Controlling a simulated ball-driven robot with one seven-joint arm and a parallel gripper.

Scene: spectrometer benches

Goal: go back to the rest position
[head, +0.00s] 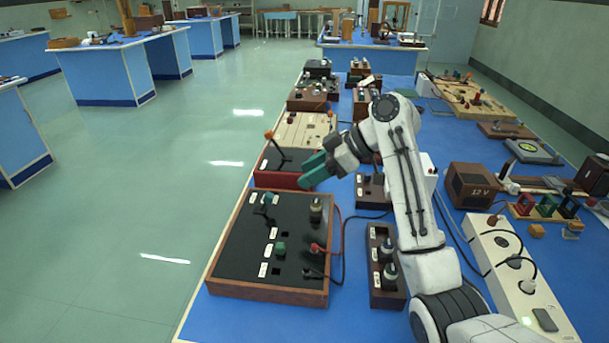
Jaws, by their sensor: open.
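My gripper (312,170) has green fingers and hangs above the blue bench, pointing left. It is over the area between a red-sided box (275,181) with an orange-knobbed lever and a dark box (372,190) with knobs. Nothing shows between its fingers, which look close together from this side. My white arm reaches in from the lower right and hides part of the bench behind it. A large black panel (243,243) in a wooden frame lies nearer, with switches, knobs and plugged cables on it.
A narrow box (375,296) with knobs sits beside my arm. A white power strip (505,260), a brown 12 V box (470,186) and coloured coils (547,206) lie to the right. Several instruments crowd the bench's far part. Open floor (150,200) lies left of the bench.

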